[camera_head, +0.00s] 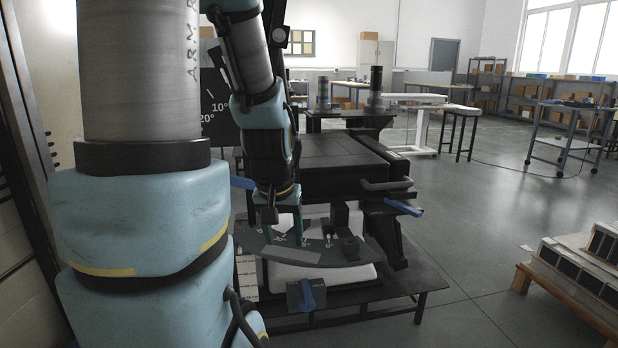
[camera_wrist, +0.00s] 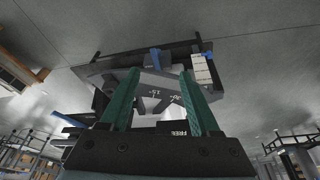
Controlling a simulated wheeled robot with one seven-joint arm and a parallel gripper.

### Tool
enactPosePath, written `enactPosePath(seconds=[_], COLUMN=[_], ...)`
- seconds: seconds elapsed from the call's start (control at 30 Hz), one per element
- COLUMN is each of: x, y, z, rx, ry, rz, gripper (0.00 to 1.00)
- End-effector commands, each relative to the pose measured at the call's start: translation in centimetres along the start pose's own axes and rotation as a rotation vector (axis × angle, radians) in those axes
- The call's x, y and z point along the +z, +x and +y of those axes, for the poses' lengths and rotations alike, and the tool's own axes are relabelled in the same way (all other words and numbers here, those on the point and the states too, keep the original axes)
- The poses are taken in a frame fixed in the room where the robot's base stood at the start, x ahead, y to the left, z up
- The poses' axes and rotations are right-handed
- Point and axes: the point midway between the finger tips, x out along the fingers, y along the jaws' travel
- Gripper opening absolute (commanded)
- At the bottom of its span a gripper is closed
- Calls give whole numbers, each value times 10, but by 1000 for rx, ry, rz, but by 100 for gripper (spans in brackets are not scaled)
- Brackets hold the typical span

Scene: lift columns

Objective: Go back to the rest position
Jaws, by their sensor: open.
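My gripper (camera_head: 284,228) is at the end of my blue and grey arm, low in front of a dark machine. Its two green fingers also show in the wrist view (camera_wrist: 160,76), spread apart with nothing between them. Past them in the wrist view is the machine's grey curved scale plate (camera_wrist: 160,84) with angle marks. In the head view this plate (camera_head: 328,254) lies just beyond and below the fingers. I cannot tell whether the fingers touch anything.
The machine's black body (camera_head: 342,172) stands on a low dark table (camera_head: 395,298). Blue handles (camera_head: 404,208) and (camera_head: 307,295) stick out from it. A wooden pallet with dark-faced units (camera_head: 590,262) is at right. Grey floor (camera_head: 475,215) is open between.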

Motion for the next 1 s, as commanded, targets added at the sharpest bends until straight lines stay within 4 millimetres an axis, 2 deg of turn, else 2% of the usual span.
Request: enactPosePath(seconds=[0.03, 0.07, 0.1, 0.2, 0.6, 0.9, 0.93, 1.0], x=[18, 29, 40, 46, 69, 82, 83, 77], y=[-3, -5, 1, 24, 73, 99, 99, 82], z=[-9, -13, -16, -14, -12, -12, -11, -11], rx=[-12, -20, -25, -21, -18, -17, -17, -17], ry=[-12, -16, -19, -16, -16, -17, -17, -17], rz=[-37, -60, -83, -92, -135, -162, -164, -162], gripper=[63, 63, 63, 63, 63, 63, 63, 63])
